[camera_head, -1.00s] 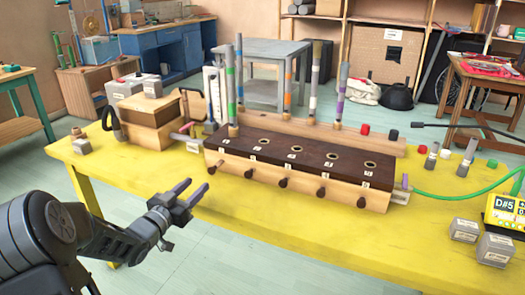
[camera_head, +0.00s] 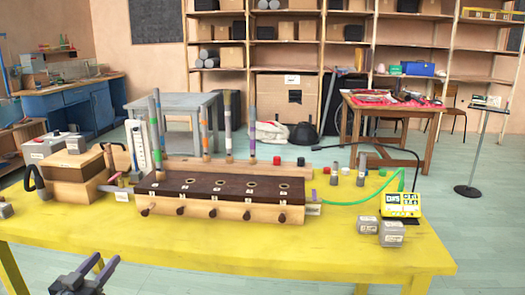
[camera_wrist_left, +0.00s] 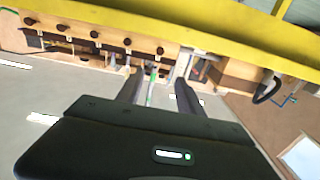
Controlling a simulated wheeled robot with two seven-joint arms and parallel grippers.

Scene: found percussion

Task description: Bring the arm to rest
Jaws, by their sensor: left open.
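My left gripper (camera_head: 88,277) is at the bottom left of the head view, in front of the yellow table's near edge. Its two fingers are apart and nothing is between them. In the left wrist view its dark fingers (camera_wrist_left: 160,88) also stand apart, with the table edge beyond them. Most of my left arm is out of the head view. My right gripper is not in view.
The yellow table (camera_head: 240,242) holds a wooden block with a dark top (camera_head: 222,185) and knobs. Coloured tubes (camera_head: 228,122) stand behind it. A wooden box (camera_head: 78,180) is at left; a yellow meter (camera_head: 401,204) and grey blocks (camera_head: 391,233) are at right.

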